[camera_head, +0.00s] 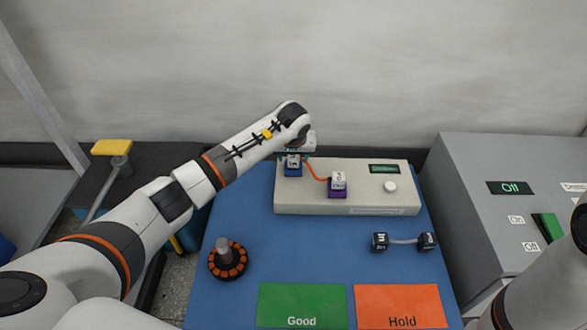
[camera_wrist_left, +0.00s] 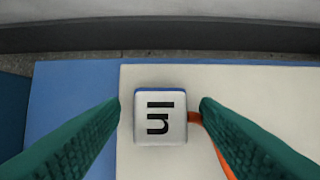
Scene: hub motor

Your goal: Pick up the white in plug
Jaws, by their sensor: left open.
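The white in plug (camera_head: 293,160) has a white top with black lettering and sits in a blue socket at the left end of the beige tester box (camera_head: 300,205). It also shows in the left wrist view (camera_wrist_left: 160,130), between my green fingers. My left gripper (camera_head: 296,152) is open over it, one finger on each side. In the wrist view there is a small gap on both sides of the plug. An orange cable (camera_head: 317,170) runs from it to a second white plug (camera_head: 338,180) on a purple socket. My right gripper is out of view.
Black plugs joined by a grey cable (camera_head: 403,241) lie at the right on the blue mat (camera_head: 310,250). An orange-and-black motor (camera_head: 227,261) stands at the left. Green Good (camera_head: 301,300) and orange Hold (camera_head: 400,300) areas lie in front. A grey cabinet (camera_head: 470,220) stands at the right.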

